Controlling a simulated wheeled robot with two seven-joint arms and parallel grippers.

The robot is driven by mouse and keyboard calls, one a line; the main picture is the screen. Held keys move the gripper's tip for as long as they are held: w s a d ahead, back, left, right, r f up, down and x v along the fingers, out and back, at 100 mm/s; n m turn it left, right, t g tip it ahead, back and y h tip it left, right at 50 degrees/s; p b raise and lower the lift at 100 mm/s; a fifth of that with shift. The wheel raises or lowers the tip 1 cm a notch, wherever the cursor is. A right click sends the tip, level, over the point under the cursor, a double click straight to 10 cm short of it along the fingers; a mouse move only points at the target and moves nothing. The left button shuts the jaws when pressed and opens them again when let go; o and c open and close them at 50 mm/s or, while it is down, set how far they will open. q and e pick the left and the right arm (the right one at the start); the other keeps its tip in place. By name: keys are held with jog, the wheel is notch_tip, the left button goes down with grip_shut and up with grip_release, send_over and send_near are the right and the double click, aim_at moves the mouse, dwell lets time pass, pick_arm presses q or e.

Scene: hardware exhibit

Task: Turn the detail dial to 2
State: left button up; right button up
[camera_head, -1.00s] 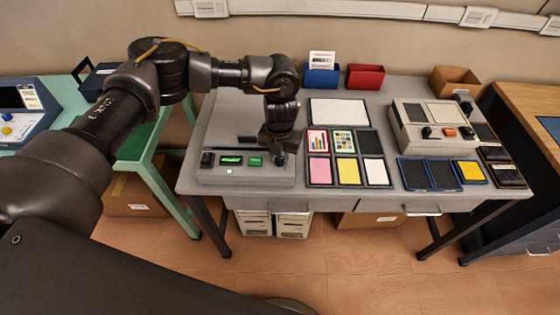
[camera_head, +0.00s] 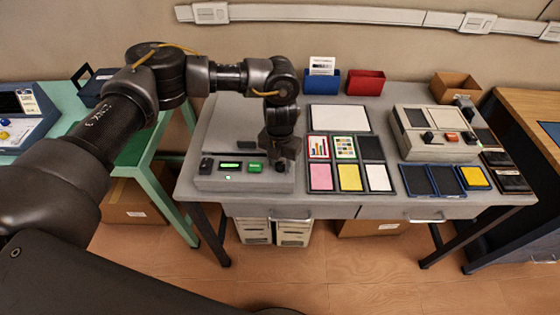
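A grey machine (camera_head: 212,133) stands at the left of the grey table. Its front panel has a black part at the left, a lit green display (camera_head: 231,165) and a green button (camera_head: 254,167). A small dark part (camera_head: 280,166), perhaps a knob, shows right of the button, just below my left gripper (camera_head: 284,153). The gripper points down over the panel's right end. Its fingers are dark and overlapped, so I cannot tell whether they are open or touch that part. I can read no dial label or number. My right gripper is out of view.
A beige control box (camera_head: 405,122) with dark knobs and an orange button stands at the table's right. Several framed cards and trays lie between, around a white panel (camera_head: 338,117). Blue (camera_head: 322,79) and red (camera_head: 365,83) bins stand at the back.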

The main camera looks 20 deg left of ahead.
aim_at(280, 164)
pick_arm(q)
jog(key=shift+o, duration=0.5)
jog(key=shift+r, duration=0.25)
notch_tip(280, 164, up, 10)
jog(key=b, duration=0.2)
jog(key=shift+r, duration=0.15)
